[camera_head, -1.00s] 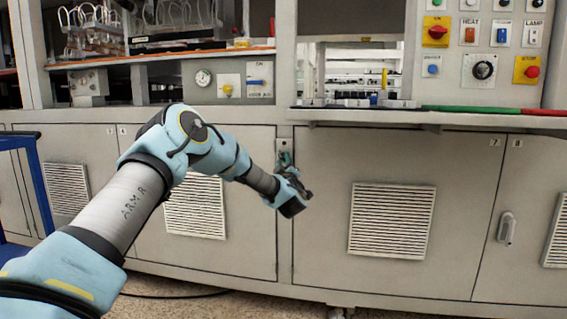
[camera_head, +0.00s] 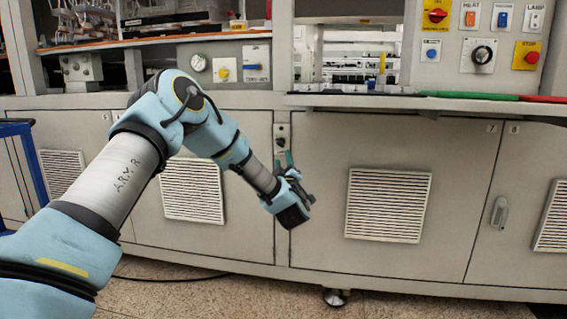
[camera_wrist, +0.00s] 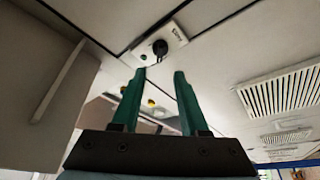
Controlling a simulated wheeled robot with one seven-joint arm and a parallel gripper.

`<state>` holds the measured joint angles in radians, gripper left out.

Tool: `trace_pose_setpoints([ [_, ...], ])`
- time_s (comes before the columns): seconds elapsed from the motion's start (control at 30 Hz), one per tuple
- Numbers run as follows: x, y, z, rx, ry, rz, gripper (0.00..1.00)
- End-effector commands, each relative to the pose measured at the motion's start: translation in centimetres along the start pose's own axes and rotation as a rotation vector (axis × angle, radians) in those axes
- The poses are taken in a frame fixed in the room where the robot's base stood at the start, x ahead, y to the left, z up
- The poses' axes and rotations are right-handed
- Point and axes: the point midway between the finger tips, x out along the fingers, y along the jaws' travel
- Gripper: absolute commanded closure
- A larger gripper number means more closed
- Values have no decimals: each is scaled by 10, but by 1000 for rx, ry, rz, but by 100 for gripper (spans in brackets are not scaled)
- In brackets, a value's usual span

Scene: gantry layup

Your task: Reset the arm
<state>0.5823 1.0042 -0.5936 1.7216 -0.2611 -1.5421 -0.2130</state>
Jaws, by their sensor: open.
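My gripper (camera_head: 287,160) is at the end of my light-blue arm, in front of the grey cabinet, near the seam between two cabinet doors. In the wrist view its two green fingers (camera_wrist: 160,78) stand apart with nothing between them. Beyond the fingertips is a small pale plate with a black knob (camera_wrist: 160,47). In the head view the plate (camera_head: 282,130) sits on the cabinet just above the gripper. I cannot tell how far the fingertips are from it.
The cabinet has vent grilles (camera_head: 388,205) and a door handle (camera_head: 500,211). A worktop ledge (camera_head: 440,106) juts out above the gripper. A control panel (camera_head: 478,47) is at upper right. A blue frame (camera_head: 38,165) stands at far left. The floor (camera_head: 215,297) in front is mostly clear.

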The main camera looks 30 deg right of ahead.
Motion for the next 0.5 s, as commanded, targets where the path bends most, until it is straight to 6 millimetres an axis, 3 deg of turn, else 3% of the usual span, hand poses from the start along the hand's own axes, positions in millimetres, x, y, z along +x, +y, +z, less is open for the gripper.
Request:
trace_pose_setpoints([
  [0.17,-13,0,0,-1,1,1,56],
  [0.5,-15,0,0,-1,1,0,56],
])
